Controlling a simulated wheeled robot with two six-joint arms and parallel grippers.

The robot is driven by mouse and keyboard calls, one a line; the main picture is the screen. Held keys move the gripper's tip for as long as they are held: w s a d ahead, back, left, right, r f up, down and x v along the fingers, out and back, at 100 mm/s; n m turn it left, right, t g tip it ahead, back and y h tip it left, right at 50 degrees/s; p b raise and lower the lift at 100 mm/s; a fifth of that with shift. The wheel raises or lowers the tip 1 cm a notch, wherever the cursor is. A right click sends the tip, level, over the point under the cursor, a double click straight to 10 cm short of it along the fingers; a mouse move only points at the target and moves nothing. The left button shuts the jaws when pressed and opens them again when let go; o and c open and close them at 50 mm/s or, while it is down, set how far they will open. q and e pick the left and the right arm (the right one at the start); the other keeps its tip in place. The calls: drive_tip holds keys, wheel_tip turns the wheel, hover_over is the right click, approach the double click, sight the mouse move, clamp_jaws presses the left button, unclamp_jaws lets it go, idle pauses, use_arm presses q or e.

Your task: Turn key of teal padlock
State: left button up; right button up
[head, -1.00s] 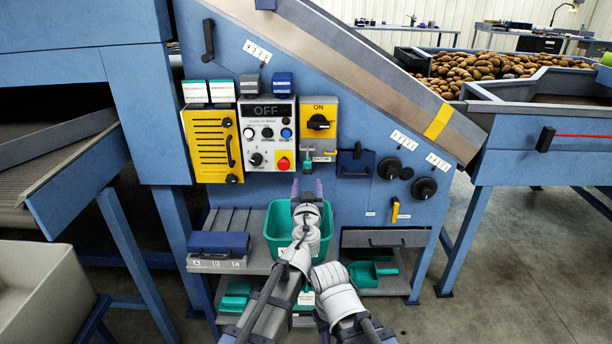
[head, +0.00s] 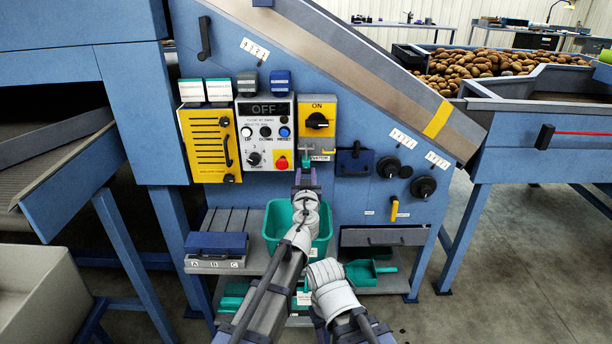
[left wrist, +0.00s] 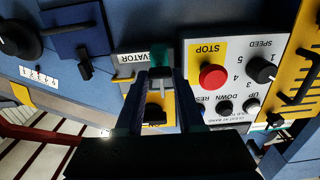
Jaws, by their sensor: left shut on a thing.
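The teal padlock (head: 306,158) hangs on the front panel just below the yellow ON switch box, beside the ELEVATOR label. My left gripper (head: 306,178) is in front of it, its fingers reaching up from below. In the left wrist view, which is upside down, the teal padlock (left wrist: 158,56) shows at the tips of the dark fingers (left wrist: 161,76), one on each side. The left gripper is shut on it. The key cannot be made out apart from the lock. My right arm shows at the bottom of the head view, its gripper out of sight.
The yellow ON switch box (head: 318,118) is above the lock. The control box with the red stop button (head: 282,163) is close to the left. A dark blue box (head: 354,162) is to the right. A teal bin (head: 272,232) is below, behind my left wrist.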

use_arm(q)
clamp_jaws()
drive_tip(key=m, duration=0.3)
drive_tip(key=shift+m, duration=0.4)
drive_tip(key=m, duration=0.3)
drive_tip(key=shift+d, duration=0.1)
drive_tip(key=m, duration=0.6)
drive_tip(key=shift+f, duration=0.15)
drive_tip(key=shift+m, duration=2.5)
drive_tip(key=o, duration=0.6)
unclamp_jaws()
